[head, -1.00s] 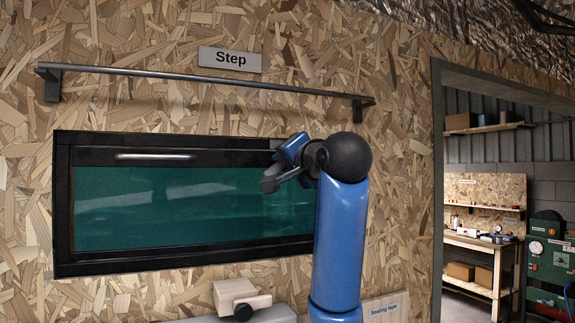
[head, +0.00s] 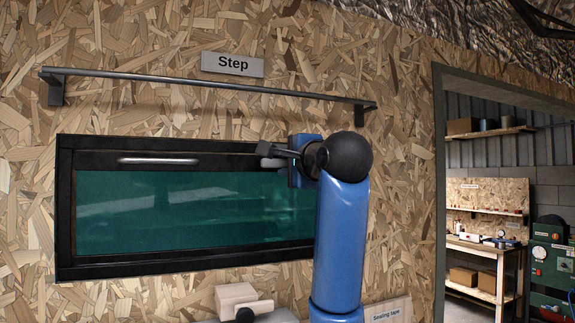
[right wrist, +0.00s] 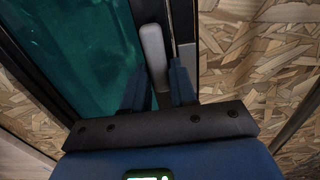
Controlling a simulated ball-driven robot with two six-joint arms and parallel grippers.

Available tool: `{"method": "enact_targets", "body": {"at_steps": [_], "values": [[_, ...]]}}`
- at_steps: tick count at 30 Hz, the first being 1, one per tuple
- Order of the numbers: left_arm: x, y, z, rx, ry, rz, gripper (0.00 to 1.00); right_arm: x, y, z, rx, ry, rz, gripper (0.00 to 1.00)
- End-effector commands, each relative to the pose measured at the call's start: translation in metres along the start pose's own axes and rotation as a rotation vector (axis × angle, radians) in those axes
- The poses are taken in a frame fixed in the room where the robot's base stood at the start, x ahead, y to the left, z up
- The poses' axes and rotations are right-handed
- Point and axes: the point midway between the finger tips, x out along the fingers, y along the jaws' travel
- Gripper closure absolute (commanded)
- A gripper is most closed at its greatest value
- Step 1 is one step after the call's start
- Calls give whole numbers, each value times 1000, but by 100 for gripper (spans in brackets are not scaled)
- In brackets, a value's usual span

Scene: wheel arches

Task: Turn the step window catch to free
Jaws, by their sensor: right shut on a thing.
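The step window (head: 180,210) has a dark frame and teal glass and is set in the chipboard wall under the "Step" sign (head: 232,64). The window catch (right wrist: 152,50) is a light grey rounded lever in the right wrist view, lying along the dark frame bar. My right gripper (right wrist: 160,88) is shut on it, with a blue finger on each side. In the head view the right gripper (head: 275,153) is at the window's upper right, where my arm hides part of the frame. My left gripper is not in view.
A silver handle (head: 158,161) is on the top frame bar. A metal rail (head: 210,85) runs above the window. A pale wooden block (head: 237,298) is below it, near a "Sealing tape" label (head: 386,314). A doorway opens on the right.

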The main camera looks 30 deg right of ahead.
Motion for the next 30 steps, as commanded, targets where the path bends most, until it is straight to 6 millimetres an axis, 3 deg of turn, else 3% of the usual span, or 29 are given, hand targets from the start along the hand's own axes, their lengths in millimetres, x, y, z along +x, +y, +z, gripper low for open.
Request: {"method": "enact_targets", "body": {"at_steps": [14,15,18,30], "values": [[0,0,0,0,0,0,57,0,0,0,13,1,1,100],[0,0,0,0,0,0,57,0,0,0,13,1,1,68],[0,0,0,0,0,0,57,0,0,0,13,0,1,53],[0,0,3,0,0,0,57,-5,1,0,12,0,-1,53]]}}
